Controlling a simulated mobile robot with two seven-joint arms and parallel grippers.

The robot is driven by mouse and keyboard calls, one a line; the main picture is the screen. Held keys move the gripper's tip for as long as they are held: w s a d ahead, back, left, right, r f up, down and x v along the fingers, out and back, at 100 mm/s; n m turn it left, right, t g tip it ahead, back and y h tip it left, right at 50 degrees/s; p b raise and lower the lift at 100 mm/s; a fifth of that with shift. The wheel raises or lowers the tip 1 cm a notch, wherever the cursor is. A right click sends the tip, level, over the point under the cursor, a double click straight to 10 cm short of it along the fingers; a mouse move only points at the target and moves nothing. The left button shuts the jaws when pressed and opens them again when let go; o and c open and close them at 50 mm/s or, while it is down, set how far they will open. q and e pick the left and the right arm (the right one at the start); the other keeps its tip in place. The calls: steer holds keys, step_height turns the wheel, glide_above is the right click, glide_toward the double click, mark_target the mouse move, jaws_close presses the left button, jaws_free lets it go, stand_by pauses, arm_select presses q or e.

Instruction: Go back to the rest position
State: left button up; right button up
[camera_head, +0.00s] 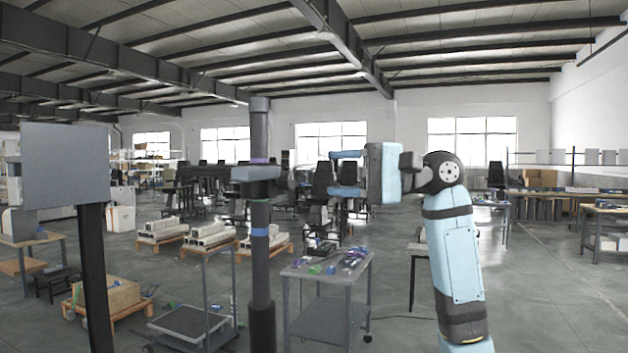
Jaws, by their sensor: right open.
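My right gripper (334,172) is at the end of my light-blue right arm, which comes up from the lower right and bends to the left. Its two blue fingers point left and are spread wide, with nothing between them. A dark upright column (260,275) stands left of the fingertips. It carries a grey-blue block (253,173) with a dark rounded end toward my gripper. A gap shows between the fingertips and this end; the depth between them is hard to tell. My left gripper is not in view.
A grey cart (325,274) with small parts on top stands below my right gripper. A grey panel (65,165) on a dark post is at the left. Pallets (210,240) with white blocks lie behind. Workbenches (603,212) stand far right, with open floor before them.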

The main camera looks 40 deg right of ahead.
steer(key=shift+s+d, duration=0.2)
steer(key=shift+d, duration=0.05)
stand_by(0.4)
steer(key=w+a+f+m+t+h+p, duration=0.1)
steer(key=w+a+f+h, duration=0.1)
steer(key=w+f, duration=0.6)
steer(key=w+a+f+t+h, duration=0.1)
steer(key=w+f+h, duration=0.15)
steer(key=f, duration=0.95)
steer(key=s+a+f+n+h+p, duration=0.1)
steer(key=s+a+f+h, duration=0.15)
steer(key=f, duration=1.25)
steer(key=s+a+f+n+h+p, duration=0.15)
steer(key=a+f, duration=0.25)
steer(key=f, duration=1.1)
steer(key=s+a+f+n+g+h, duration=0.1)
steer(key=s+a+f+n, duration=0.3)
steer(key=s+f, duration=0.6)
steer(key=s+a+f+n+h, duration=0.1)
steer(key=s+a+f+n, duration=0.4)
steer(key=s+f, duration=0.5)
steer(key=s+a, duration=0.1)
steer(key=s, duration=0.3)
steer(key=shift+s+g+h+p, duration=0.3)
steer(key=shift+g+h, duration=0.05)
steer(key=shift+g, duration=0.05)
